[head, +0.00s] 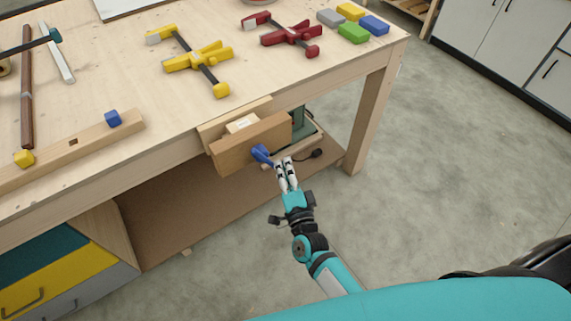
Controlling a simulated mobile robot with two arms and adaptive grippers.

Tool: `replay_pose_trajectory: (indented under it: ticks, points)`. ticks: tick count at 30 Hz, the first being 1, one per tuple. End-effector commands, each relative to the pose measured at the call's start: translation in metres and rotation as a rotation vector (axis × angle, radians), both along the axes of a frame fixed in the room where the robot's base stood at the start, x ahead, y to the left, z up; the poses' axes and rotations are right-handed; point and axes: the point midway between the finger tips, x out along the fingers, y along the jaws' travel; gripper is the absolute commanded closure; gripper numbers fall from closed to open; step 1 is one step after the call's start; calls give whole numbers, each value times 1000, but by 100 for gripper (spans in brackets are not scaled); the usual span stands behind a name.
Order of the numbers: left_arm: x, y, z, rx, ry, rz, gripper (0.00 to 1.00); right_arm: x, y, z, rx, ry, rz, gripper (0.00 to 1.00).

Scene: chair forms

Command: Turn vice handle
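A wooden vice (250,143) is fixed to the front edge of the workbench, with a thick wooden jaw facing me. Its blue handle (262,154) sticks out from the front face of the jaw, near the jaw's lower right part. My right gripper (284,161) reaches up from below, with its pale fingertips just right of the blue handle. The fingers look close together, but whether they touch the handle cannot be told. My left gripper is not in the head view.
The workbench (130,70) carries a yellow clamp (195,58), a red clamp (285,34) and several coloured blocks (354,33). A bench leg (368,122) stands right of the vice. A lower shelf (190,205) lies beneath. The floor at right is clear.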

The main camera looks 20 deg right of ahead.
Motion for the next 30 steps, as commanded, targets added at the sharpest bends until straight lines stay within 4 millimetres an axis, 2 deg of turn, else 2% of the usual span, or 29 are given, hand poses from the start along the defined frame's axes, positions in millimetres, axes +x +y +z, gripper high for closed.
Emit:
replay_pose_trajectory:
  ticks: [7, 16, 30]
  points:
    - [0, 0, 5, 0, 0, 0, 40, 0, 2, -5, 2, 4, 3, 100]
    - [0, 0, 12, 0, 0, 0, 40, -1, 4, -8, 273, 91, 2, 100]
    - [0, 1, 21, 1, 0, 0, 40, -2, 9, -12, 438, 143, 3, 100]
